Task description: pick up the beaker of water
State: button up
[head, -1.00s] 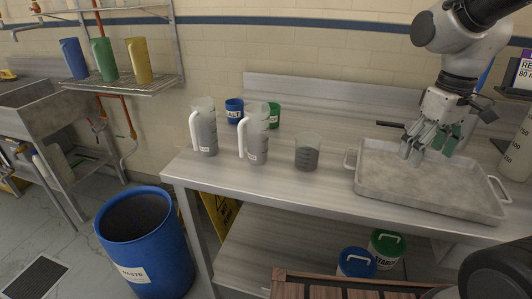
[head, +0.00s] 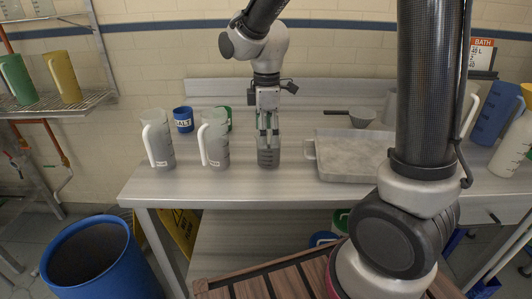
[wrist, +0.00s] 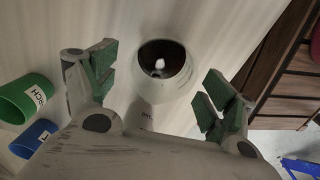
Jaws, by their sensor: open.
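The beaker (head: 268,157) stands upright on the steel bench, between a white-handled jug and the metal tray. It looks dark grey in its lower part. In the wrist view I look down into its round mouth (wrist: 164,58), which is dark inside with a bright spot. My gripper (head: 268,138) points down at the beaker, its fingers open and reaching to its upper part. In the wrist view the green-padded fingertips of my gripper (wrist: 158,85) are spread to either side of the beaker. I cannot tell whether they touch it.
Two white-handled jugs (head: 158,140) (head: 214,140) stand left of the beaker. Behind them are a blue salt cup (head: 183,120) and a green cup (wrist: 28,98). The shallow metal tray (head: 312,150) is close on the right. A blue waste bin (head: 100,262) stands on the floor.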

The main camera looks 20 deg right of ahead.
aim_at(269, 150)
jog(key=f, duration=0.6)
jog(key=shift+s+d, duration=0.1)
jog(key=shift+d, duration=0.2)
jog(key=c, duration=1.1)
